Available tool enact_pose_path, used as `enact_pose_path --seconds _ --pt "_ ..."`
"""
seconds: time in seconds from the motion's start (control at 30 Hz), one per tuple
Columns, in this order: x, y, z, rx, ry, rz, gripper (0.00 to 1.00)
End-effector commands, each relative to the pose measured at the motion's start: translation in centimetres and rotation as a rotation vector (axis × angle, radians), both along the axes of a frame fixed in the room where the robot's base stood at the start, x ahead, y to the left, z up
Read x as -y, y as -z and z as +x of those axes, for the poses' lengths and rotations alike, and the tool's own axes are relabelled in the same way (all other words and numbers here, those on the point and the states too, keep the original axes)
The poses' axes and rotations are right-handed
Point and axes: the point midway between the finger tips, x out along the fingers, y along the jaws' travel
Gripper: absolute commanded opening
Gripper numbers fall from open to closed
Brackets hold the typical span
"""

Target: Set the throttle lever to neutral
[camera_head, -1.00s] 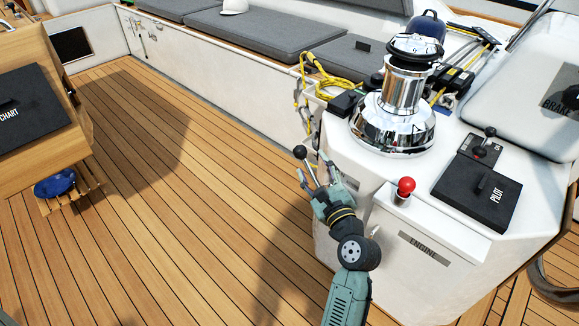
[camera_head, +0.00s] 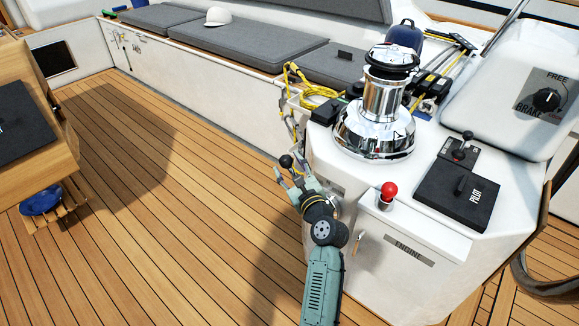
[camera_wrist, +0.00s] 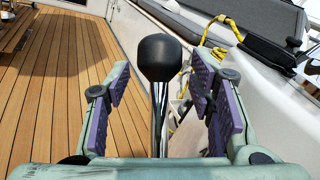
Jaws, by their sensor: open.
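A lever with a black ball knob (camera_head: 285,161) on a chrome shaft stands at the left side of the engine console; I take it for the throttle lever. In the wrist view its knob (camera_wrist: 161,58) and shaft stand nearly upright in the middle, between my finger pads. My gripper (camera_head: 292,176) is open around the shaft, with a gap on both sides. It also shows open in the wrist view (camera_wrist: 162,100). The lever's base and any position markings are hidden.
The white engine console (camera_head: 400,222) stands right beside my arm. It carries a red-knobbed lever (camera_head: 389,189), a black pilot box (camera_head: 456,197), a small black-knobbed lever (camera_head: 467,136) and a chrome winch (camera_head: 378,130). A yellow rope (camera_head: 310,84) lies behind.

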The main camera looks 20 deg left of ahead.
Motion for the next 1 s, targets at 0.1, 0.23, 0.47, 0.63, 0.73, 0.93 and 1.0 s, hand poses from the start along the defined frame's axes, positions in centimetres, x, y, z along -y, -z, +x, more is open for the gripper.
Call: enact_pose_path --seconds 0.1,0.23,0.47,0.63,0.73,0.93,1.0 --pt "-0.17 0.05 0.17 0.0 0.0 0.0 0.49" --pt "-0.16 0.05 0.15 0.0 0.0 0.0 0.49" --pt "-0.13 0.04 0.14 0.0 0.0 0.0 0.37" --pt "-0.12 0.04 0.14 -0.001 0.0 -0.001 0.26" --pt "-0.13 0.05 0.12 -0.001 0.0 -0.001 0.19" --pt "-0.16 0.07 0.11 -0.001 -0.001 -0.001 0.06" --pt "-0.17 0.08 0.1 -0.001 -0.001 -0.001 0.01"
